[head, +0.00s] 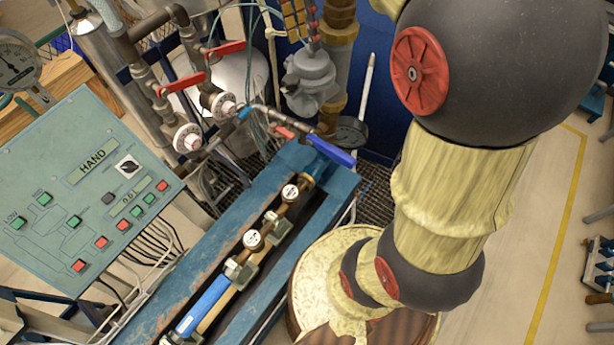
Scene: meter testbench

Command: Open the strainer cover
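I cannot pick out the strainer cover with certainty. A grey cast fitting (312,80) stands on the vertical brown pipe behind the bench, and I cannot tell whether it is the strainer or whether any cover on it is open. My arm fills the right half of the head view, running up from the lower middle and out past the top edge. My gripper does not show, so its place relative to the fitting cannot be seen.
A blue test bench (190,265) holds a line of meters. A green control panel (85,190) stands at the left. Red-handled valves (182,84) and a blue lever (332,150) stick out near the pipes.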

